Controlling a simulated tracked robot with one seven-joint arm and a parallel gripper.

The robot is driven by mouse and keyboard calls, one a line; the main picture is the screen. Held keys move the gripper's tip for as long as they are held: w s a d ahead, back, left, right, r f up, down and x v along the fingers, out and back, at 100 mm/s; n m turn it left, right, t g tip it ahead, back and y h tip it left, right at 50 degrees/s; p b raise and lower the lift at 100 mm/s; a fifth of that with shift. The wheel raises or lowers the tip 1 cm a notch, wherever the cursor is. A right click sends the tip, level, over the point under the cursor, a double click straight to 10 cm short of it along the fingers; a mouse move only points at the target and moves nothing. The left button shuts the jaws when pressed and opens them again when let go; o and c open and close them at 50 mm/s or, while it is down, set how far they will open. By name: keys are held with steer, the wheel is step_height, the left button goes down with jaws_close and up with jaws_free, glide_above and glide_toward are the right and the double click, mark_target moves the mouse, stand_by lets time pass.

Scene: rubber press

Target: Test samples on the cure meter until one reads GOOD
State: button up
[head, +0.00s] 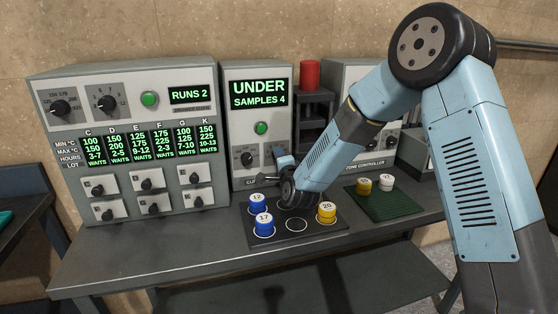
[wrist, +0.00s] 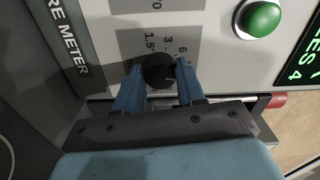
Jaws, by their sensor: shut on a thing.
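The cure meter (head: 228,110) reads UNDER and SAMPLES 4 in the head view. My gripper (wrist: 158,71) is shut on a black knob (wrist: 158,76) on the meter's front, beside a scale marked 1.5, 3 and 6. My gripper (head: 281,155) hides this knob in the head view. The meter's other knob (head: 247,158) stands left of it. Blue sample 12 (head: 257,203), blue sample 17 (head: 264,223) and yellow sample 20 (head: 326,212) stand on a black tray (head: 279,240). One front ring on the tray is empty. The meter's green button (head: 261,128) also shows in the wrist view (wrist: 259,18).
A red cylinder (head: 309,75) stands behind. The bench front left is clear.

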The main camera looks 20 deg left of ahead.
steer(key=m, duration=0.5)
steer(key=shift+d+f, duration=0.2)
stand_by(0.4)
steer(key=o, duration=1)
steer(key=shift+a+r, duration=0.1)
steer(key=shift+o, duration=0.2)
steer(key=v, duration=1.3)
steer(key=shift+s+d, duration=0.25)
